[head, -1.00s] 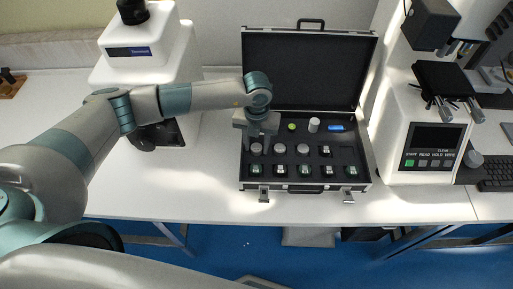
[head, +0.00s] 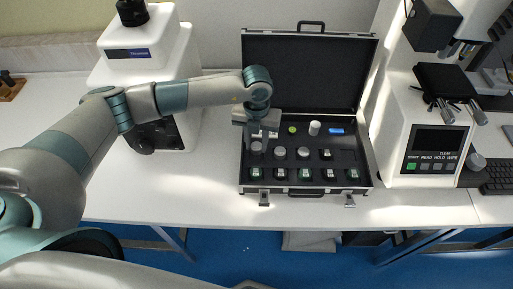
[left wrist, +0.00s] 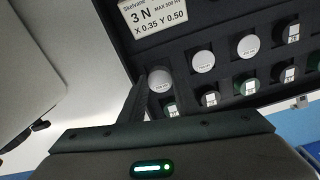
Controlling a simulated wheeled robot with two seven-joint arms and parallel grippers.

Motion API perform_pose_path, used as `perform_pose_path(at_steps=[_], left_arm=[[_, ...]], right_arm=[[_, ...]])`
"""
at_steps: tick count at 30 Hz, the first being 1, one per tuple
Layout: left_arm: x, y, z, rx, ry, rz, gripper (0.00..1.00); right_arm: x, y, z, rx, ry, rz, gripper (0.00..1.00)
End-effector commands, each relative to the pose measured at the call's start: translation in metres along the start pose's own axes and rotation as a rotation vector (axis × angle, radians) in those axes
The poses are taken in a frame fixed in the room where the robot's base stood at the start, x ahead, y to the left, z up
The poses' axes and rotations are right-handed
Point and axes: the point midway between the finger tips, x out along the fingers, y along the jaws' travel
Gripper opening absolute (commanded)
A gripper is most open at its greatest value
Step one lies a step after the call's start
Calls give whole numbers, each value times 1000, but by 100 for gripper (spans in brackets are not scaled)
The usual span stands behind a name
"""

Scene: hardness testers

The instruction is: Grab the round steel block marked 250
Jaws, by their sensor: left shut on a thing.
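The open black case (head: 350,172) stands on the white bench. My right gripper is out of view.
Several dark blocks with labels (head: 328,174) fill the front row. A green item (head: 292,129), a white cylinder (head: 314,128) and a blue item (head: 336,130) lie behind. Testers stand left (head: 150,65) and right (head: 432,150); the raised lid (head: 308,70) is close behind.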

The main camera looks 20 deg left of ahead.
Motion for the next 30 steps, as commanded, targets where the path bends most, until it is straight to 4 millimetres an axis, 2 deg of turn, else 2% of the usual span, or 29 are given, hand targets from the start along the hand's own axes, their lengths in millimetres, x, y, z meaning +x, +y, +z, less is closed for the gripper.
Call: perform_pose_path(at_steps=[3, 12, 19, 24, 27, 30], left_arm=[[-17, -2, 1, 2, -5, -3, 1], [-50, -57, -26, 5, -4, -5, 1], [-73, -89, -42, 3, -3, -2, 1], [-83, -102, -49, 2, -1, -1, 1], [-86, -104, -50, -1, -1, -1, 1], [-87, -105, -51, -1, -1, -1, 1]], right_arm=[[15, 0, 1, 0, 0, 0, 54], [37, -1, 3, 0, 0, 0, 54], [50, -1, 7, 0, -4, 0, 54], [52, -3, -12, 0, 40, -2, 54], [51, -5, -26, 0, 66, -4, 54], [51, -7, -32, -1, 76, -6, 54]])
